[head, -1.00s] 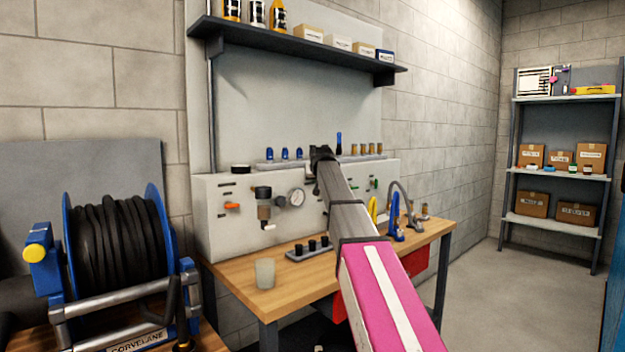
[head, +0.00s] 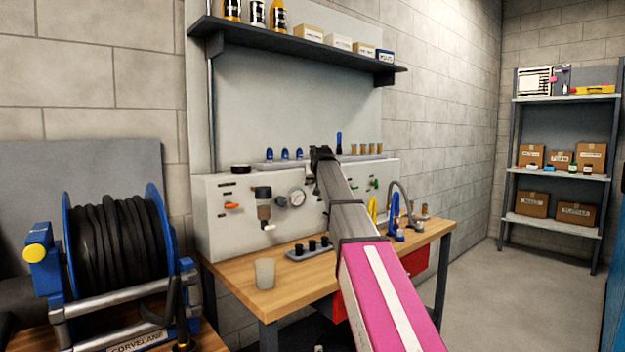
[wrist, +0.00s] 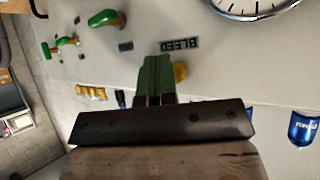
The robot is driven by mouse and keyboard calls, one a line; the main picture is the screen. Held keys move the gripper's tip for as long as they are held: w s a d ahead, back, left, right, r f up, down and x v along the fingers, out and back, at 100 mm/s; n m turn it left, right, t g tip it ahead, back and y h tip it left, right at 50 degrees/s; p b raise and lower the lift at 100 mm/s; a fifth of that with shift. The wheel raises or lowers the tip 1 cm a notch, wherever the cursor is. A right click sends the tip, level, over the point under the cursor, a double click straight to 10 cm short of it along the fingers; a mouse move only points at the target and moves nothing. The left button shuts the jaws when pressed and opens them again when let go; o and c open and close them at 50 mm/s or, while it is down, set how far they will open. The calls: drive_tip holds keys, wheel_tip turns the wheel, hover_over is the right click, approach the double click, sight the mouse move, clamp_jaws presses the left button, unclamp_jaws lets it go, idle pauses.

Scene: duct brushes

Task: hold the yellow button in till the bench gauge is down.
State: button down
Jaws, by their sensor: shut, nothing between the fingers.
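The yellow button (wrist: 181,72) shows in the wrist view on the pale panel, beside a label reading BLEED (wrist: 180,44). My gripper (wrist: 158,60) is shut and empty, its green fingers in front of the button and hiding part of it. I cannot tell whether the fingertips touch the button or how far in it is. In the head view my arm hides the button, and my gripper's fingers are hidden too. The bench gauge (head: 297,198) is a round white dial on the panel; its needle is too small to read. In the wrist view only part of the gauge (wrist: 252,8) shows.
Green-handled valves (wrist: 104,18) sit on the panel near my gripper. Blue fittings (head: 285,154) stand on the ledge above. A cup (head: 264,273) and a dark rack (head: 309,250) stand on the wooden bench (head: 228,277). A hose reel (head: 115,245) is at the left.

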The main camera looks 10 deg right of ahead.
drive_tip(key=shift+s+d, duration=0.5)
drive_tip(key=shift+s, duration=0.3)
drive_tip(key=shift+s+d, duration=0.1)
drive_tip(key=shift+s+d, duration=0.65)
drive_tip(key=shift+s, duration=0.35)
drive_tip(key=shift+s+d, duration=0.65)
drive_tip(key=shift+s, duration=0.35)
